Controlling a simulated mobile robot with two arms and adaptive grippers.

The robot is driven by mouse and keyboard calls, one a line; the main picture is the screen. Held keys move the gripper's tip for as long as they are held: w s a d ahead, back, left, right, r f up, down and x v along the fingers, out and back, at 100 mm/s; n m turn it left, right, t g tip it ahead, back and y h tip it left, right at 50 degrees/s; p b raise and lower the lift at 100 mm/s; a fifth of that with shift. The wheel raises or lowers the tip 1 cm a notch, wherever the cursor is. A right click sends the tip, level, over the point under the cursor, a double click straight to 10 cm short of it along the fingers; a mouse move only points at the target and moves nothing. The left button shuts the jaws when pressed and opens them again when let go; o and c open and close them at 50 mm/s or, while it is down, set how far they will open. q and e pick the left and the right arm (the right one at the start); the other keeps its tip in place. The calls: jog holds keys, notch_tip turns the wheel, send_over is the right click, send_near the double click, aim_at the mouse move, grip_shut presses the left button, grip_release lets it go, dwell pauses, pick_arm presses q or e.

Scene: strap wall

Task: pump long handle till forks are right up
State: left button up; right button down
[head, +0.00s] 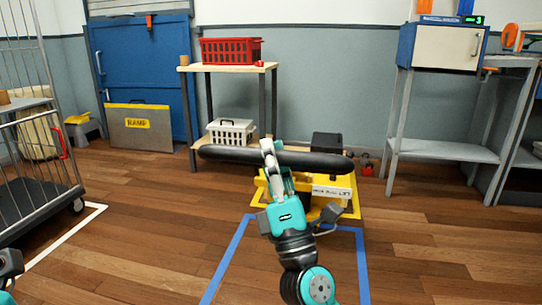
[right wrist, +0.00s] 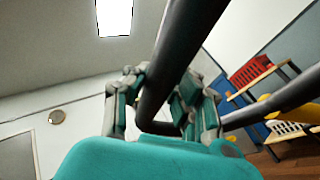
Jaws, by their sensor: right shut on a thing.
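The yellow lift (head: 335,191) stands on the floor ahead, with a pale lettered label on its front. Its long black handle (head: 225,152) shows as a thick bar lying across the picture in front of it. My right gripper (head: 269,150) is shut around the handle near the bar's middle. In the right wrist view the dark handle (right wrist: 178,60) runs between the fingers of my right gripper (right wrist: 160,105). The forks cannot be made out, so their height does not show. Only a piece of my left arm shows at the lower left edge; its gripper is out of view.
Blue floor tape (head: 228,255) borders the near floor. A shelf table (head: 225,69) with a red crate (head: 231,51) and a white crate (head: 231,132) stands behind. A wire cart (head: 35,205) is at left, a grey bench (head: 440,150) at right. Floor on the right is clear.

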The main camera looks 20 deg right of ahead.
jog(key=shift+w+f, duration=0.3)
jog(key=shift+f, duration=0.4)
jog(key=c, duration=1.1)
grip_release()
jog(key=shift+d+f, duration=0.1)
jog(key=shift+d, duration=0.15)
jog(key=shift+o, duration=0.3)
